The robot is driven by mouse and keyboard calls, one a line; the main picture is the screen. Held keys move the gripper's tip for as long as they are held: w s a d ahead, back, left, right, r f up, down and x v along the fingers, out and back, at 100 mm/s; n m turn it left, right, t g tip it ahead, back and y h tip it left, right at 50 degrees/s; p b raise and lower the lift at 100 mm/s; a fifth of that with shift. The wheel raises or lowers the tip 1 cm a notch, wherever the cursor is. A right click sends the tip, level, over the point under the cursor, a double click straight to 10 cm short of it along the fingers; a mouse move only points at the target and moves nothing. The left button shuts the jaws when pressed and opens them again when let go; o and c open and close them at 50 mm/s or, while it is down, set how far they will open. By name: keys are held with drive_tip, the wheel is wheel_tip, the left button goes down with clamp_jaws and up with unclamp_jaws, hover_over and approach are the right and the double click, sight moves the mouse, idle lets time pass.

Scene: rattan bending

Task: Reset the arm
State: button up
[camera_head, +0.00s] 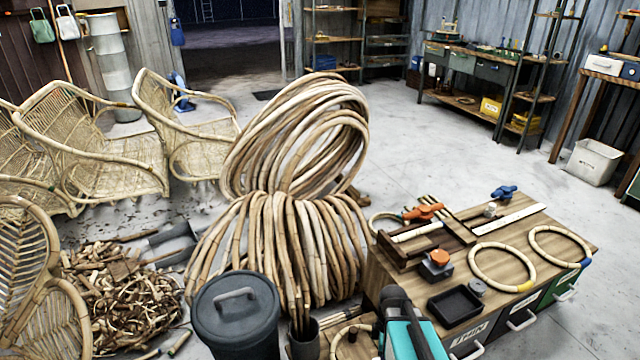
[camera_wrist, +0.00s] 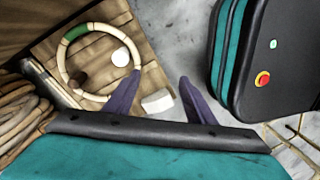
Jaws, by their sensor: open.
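My gripper (camera_wrist: 160,77) shows in the wrist view with its two dark purple fingers spread apart and nothing between them. A pale rattan ring with a green band (camera_wrist: 66,58) lies on a wooden board (camera_wrist: 150,82) to the left of the fingers. A white disc (camera_wrist: 121,57) and a dark round piece (camera_wrist: 79,79) lie inside that ring. A small white block (camera_wrist: 157,102) shows between the fingers, beyond them. In the head view, part of my teal arm (camera_head: 412,340) is at the bottom; the fingers cannot be made out there.
The workbench (camera_head: 400,290) holds a yellow-banded ring (camera_head: 472,262), a blue-banded ring (camera_head: 534,240), a black tray (camera_head: 455,305) and a clamp fixture (camera_head: 425,235). Rattan coils (camera_head: 285,240), a grey bin (camera_head: 235,325) and chairs (camera_head: 100,140) crowd the left. Floor (camera_head: 440,150) beyond the bench is clear.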

drive_tip(key=s+a+m+g+p, duration=0.2)
drive_tip(key=s+m+p, duration=1.1)
drive_tip(key=s, duration=0.8)
drive_tip(key=m+g, duration=0.1)
drive_tip(key=m, duration=0.1)
drive_tip(key=shift+s+r+m+g, duration=0.15)
drive_tip(key=shift+s+m+g, duration=0.15)
drive_tip(key=shift+s+m, duration=0.1)
drive_tip(key=shift+d, duration=0.15)
